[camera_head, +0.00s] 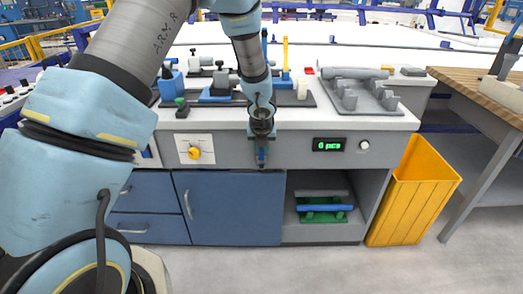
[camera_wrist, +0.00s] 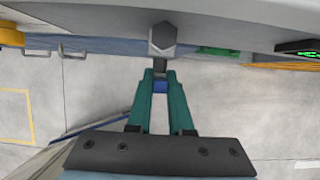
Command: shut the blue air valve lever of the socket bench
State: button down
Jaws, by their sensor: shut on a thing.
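The socket bench (camera_head: 330,160) stands ahead with a grey front panel. In the wrist view a grey hexagonal valve body (camera_wrist: 162,38) shows at the bench front, with a dark stem leading to the blue lever (camera_wrist: 161,87). My gripper (camera_wrist: 160,76) has its green fingers closed on the blue lever from both sides. In the head view my gripper (camera_head: 262,154) is in front of the panel, between the yellow knob and the green display. My wrist and fingers hide most of the valve and lever there. I cannot tell the lever's exact angle.
A yellow rotary knob (camera_head: 194,153) is left on the panel, and a display reading "0 pcs" (camera_head: 329,144) is right. Fixtures and a grey tray (camera_head: 360,92) stand on top. A yellow bin (camera_head: 412,195) and wooden table (camera_head: 482,85) are right. The floor in front is clear.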

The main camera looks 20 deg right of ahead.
aim_at(264, 160)
jog(key=shift+s+d+r+t+y+p, duration=0.25)
jog(key=shift+d+y+p, duration=0.35)
jog(key=shift+p, duration=0.65)
jog(key=t+y+p, duration=0.1)
jog(key=d+f+m+y+p, duration=0.1)
jog(key=y, duration=0.1)
jog(key=s+d+f+t+y+p, duration=0.1)
jog(key=y, duration=0.1)
jog(key=shift+s+d+m+t, duration=0.1)
jog(key=shift+d+m+t, duration=0.1)
jog(key=shift+m+t, duration=0.15)
jog(key=f+m+t+y+b, duration=0.1)
jog(key=t+y+b, duration=0.1)
jog(key=b, duration=0.2)
jog(key=d+f+t+y+b, duration=0.1)
jog(key=f+t+y+b, duration=0.1)
jog(key=b, duration=0.3)
jog(key=s+d+f+m+t+y+b, duration=0.1)
jog(key=f+t+y+b, duration=0.1)
jog(key=y+b, duration=0.1)
jog(key=shift+m+y+b, duration=0.35)
jog(key=shift+y+b, duration=0.05)
jog(key=shift+b, duration=0.3)
jog(key=shift+r, duration=0.1)
